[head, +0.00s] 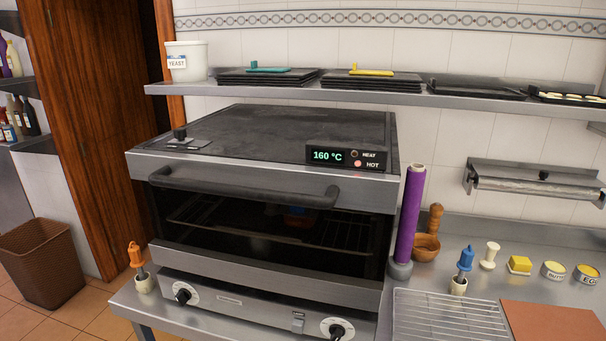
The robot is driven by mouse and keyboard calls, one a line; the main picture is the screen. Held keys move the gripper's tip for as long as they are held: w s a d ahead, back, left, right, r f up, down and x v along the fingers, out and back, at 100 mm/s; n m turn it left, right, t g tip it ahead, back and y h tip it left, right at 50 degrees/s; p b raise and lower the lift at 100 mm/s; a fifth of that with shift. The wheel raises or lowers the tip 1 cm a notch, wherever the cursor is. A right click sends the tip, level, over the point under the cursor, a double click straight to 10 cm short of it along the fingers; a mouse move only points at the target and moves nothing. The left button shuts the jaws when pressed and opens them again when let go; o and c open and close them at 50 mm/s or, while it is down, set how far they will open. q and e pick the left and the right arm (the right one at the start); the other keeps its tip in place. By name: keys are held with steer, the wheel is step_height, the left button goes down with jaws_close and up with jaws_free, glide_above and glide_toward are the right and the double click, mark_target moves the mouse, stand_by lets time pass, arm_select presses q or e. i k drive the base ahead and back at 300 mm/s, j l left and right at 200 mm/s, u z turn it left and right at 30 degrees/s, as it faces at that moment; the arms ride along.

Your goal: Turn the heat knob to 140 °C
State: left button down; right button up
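A steel oven (260,199) with a dark glass door stands on the counter. Its display (327,156) reads 160 °C in green. Beside it, a small lamp marked HEAT (354,154) looks dark, and a lamp marked HOT (358,164) glows red. A black knob (179,133) stands upright on a plate at the oven's top left. Two more black knobs show on the lower front panel, one at the left (183,296) and one at the right (337,331). I cannot read which knob is marked for heat. Neither of my grippers is in view.
The oven door's dark handle (245,191) juts forward. A shelf (400,97) with trays runs above the oven. A purple roll (410,215) stands close to its right. A wire rack (449,315) lies on the counter. An orange-handled tool (136,255) stands left of the oven.

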mark_target(182, 297)
steer(key=j, duration=0.55)
steer(key=i+j, duration=0.15)
steer(key=j, duration=0.4)
steer(key=j+u, duration=0.1)
steer(key=j, duration=0.45)
steer(key=i, duration=0.05)
